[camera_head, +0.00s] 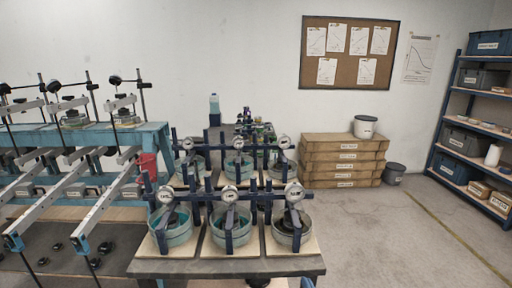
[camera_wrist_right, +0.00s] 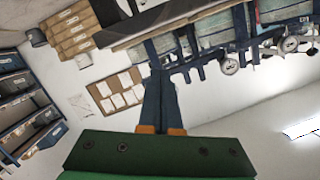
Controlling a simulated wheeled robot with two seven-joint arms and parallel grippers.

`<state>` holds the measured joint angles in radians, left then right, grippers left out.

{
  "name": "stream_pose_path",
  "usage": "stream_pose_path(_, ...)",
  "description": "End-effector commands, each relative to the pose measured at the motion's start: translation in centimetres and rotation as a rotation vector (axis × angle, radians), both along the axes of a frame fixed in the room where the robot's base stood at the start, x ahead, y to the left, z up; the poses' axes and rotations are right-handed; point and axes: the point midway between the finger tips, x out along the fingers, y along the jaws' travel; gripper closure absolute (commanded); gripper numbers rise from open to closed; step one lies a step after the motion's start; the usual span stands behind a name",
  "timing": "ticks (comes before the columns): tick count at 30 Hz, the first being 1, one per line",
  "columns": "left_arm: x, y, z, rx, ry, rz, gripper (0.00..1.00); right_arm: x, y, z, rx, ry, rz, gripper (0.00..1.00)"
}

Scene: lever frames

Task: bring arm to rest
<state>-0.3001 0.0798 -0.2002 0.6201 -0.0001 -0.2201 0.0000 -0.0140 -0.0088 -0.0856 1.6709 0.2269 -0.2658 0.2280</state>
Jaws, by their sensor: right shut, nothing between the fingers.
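My right gripper (camera_wrist_right: 161,62) shows in the right wrist view, its two dark blue fingers side by side on orange bases. It is shut and empty, pointing out into the room, apart from the frames. In the head view at most a small bluish part shows at the bottom edge, too little to read. My left gripper is in neither view. Lever frames with dial gauges and round teal cells stand on a dark bench (camera_head: 225,268) in the middle. Long grey lever arms (camera_head: 105,202) slope forward from the teal frame at the left.
A blue shelf rack (camera_head: 440,125) stands at the right. The floor (camera_head: 400,240) right of the bench is clear.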

Motion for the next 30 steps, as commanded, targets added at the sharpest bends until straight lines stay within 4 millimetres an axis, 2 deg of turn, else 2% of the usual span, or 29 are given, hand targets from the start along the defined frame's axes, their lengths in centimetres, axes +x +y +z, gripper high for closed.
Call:
stream_pose_path(5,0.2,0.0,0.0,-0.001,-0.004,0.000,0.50,-1.8,0.0,-5.9,-0.066,0.136,0.017,1.00)
stream_pose_path(8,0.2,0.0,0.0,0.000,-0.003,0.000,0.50,-3.7,0.0,-10.4,-0.119,0.240,0.036,1.00)
stream_pose_path(11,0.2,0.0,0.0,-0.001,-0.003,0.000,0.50,-6.6,-0.2,-15.5,-0.181,0.364,0.064,1.00)
stream_pose_path(14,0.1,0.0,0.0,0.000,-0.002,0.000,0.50,-11.4,-0.7,-21.4,-0.262,0.524,0.108,1.00)
stream_pose_path(15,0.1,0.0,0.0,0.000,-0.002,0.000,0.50,-14.1,-1.1,-24.1,-0.301,0.601,0.133,1.00)
stream_pose_path(17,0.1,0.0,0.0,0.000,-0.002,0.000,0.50,-19.0,-1.7,-28.0,-0.363,0.730,0.180,1.00)
stream_pose_path(18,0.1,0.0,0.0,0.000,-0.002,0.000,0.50,-22.5,-2.3,-30.2,-0.403,0.814,0.214,1.00)
stream_pose_path(19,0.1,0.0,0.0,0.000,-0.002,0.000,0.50,-25.1,-2.7,-31.6,-0.432,0.873,0.240,1.00)
stream_pose_path(21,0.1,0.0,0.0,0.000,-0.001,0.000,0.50,-30.7,-3.7,-33.9,-0.488,0.995,0.300,1.00)
stream_pose_path(24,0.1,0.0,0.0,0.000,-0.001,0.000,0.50,-36.9,-5.0,-35.6,-0.544,1.122,0.368,1.00)
stream_pose_path(27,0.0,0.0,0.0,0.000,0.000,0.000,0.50,-40.3,-5.7,-36.1,-0.573,1.189,0.407,1.00)
stream_pose_path(30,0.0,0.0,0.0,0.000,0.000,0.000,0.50,-41.3,-5.9,-36.3,-0.583,1.208,0.421,1.00)
